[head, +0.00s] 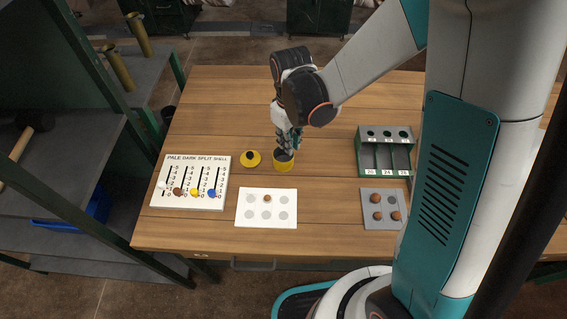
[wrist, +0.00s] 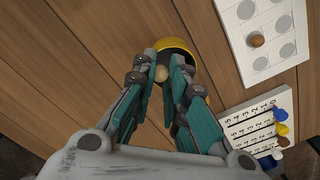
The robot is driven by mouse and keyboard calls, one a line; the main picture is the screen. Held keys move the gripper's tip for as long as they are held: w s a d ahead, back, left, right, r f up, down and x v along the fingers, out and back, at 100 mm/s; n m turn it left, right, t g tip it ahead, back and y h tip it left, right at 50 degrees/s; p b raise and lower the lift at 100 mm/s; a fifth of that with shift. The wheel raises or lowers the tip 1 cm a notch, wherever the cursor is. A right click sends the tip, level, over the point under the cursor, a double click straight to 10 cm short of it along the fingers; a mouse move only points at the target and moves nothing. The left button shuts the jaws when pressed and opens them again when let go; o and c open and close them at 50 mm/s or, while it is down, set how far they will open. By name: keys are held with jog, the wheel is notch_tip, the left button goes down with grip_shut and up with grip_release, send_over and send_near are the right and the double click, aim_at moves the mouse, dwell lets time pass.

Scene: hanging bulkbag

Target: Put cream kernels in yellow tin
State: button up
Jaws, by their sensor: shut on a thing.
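The yellow tin (head: 284,166) stands open on the wooden table, with a dark inside. My gripper (head: 287,151) is directly above its mouth and points down. In the wrist view my gripper (wrist: 163,66) is shut on a cream kernel (wrist: 162,73), held between the fingertips over the tin, whose yellow rim (wrist: 190,56) shows behind the fingers. I cannot tell how far the fingertips reach into the tin or what lies in it. A yellow lid (head: 250,158) with a dark knob lies just left of the tin.
A white card (head: 247,217) with grey spots holds one brown kernel (head: 267,198). A grey tray (head: 367,223) holds several brown kernels. A tally board (head: 176,203) with coloured sliders lies at left. A green rack (head: 366,160) with numbered slots stands at right. The table's back is clear.

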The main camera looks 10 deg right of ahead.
jog(key=shift+f+b, duration=0.3)
jog(key=shift+f, duration=0.45)
jog(key=o, duration=0.7)
jog(key=shift+r, duration=0.15)
notch_tip(320, 180, up, 12)
jog(key=shift+s, duration=0.1)
jog(key=s+d+r+m+t, duration=0.6)
jog(key=s+d, duration=0.4)
jog(key=s, duration=0.3)
notch_tip(320, 180, up, 2)
jog(key=shift+r+m+t, duration=0.1)
jog(key=shift+m+t, duration=0.3)
jog(key=shift+t, duration=0.2)
